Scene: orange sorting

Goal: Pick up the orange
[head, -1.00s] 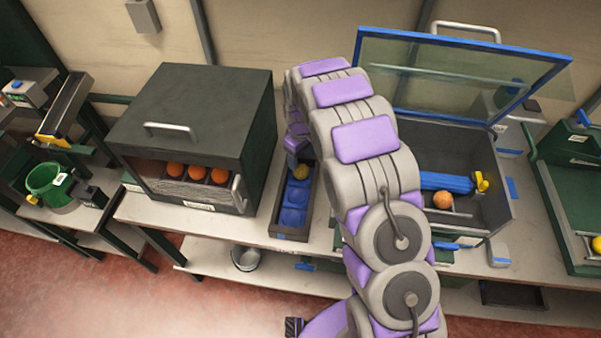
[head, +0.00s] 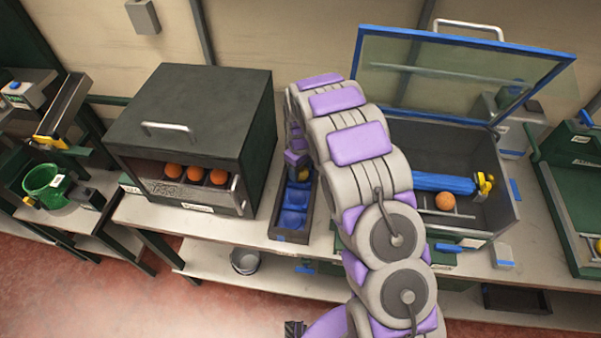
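Three oranges (head: 195,173) sit in a row in the front opening of the dark box at left. Another orange (head: 445,201) lies inside the open grey case (head: 492,212) at right, below a blue cylinder. My arm arches over the table and comes down at the back of a narrow tray. The end of my gripper (head: 296,160) is small and partly hidden there, so its fingers cannot be made out. A yellow ball (head: 303,174) shows in the tray right beside it. Whether they touch cannot be told.
The dark box (head: 190,110) stands just left of the narrow tray (head: 291,236), which has blue compartments. The case's glass lid (head: 460,75) stands open behind it. A green cup (head: 45,183) is at far left. A green tray (head: 570,215) is at far right.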

